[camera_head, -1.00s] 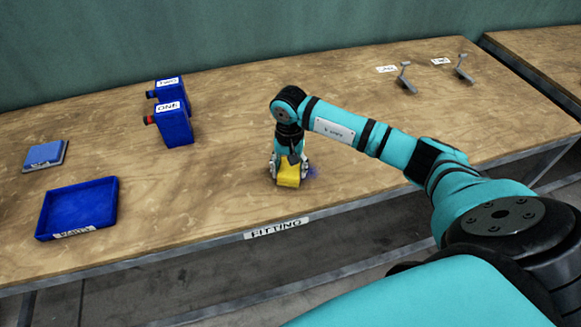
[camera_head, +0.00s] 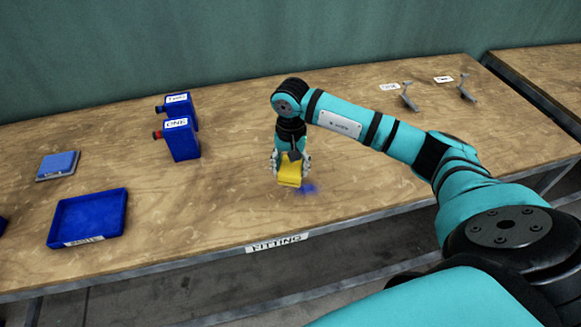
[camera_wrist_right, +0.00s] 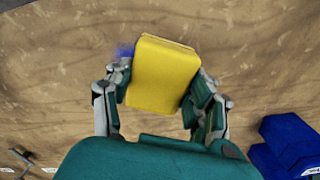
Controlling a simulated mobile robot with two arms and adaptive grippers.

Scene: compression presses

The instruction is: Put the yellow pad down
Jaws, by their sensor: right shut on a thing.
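The yellow pad (camera_head: 289,172) is held between the fingers of my right gripper (camera_head: 291,166), over the front middle part of the wooden table. In the right wrist view the pad (camera_wrist_right: 163,75) sits between the two fingers of the gripper (camera_wrist_right: 163,95), with a finger at each side. The gripper is shut on it. The pad appears to be above the tabletop, but the height of the gap is hard to judge. My left gripper is not in view.
A blurred blue patch (camera_head: 307,188) lies beside the pad. A blue tray (camera_head: 62,215), a blue-topped pad (camera_head: 58,165) and two blue boxes labelled ONE (camera_head: 183,145) and TWO (camera_head: 180,105) stand left. Grey levers (camera_head: 408,98) stand at back right. Bare wood surrounds the pad.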

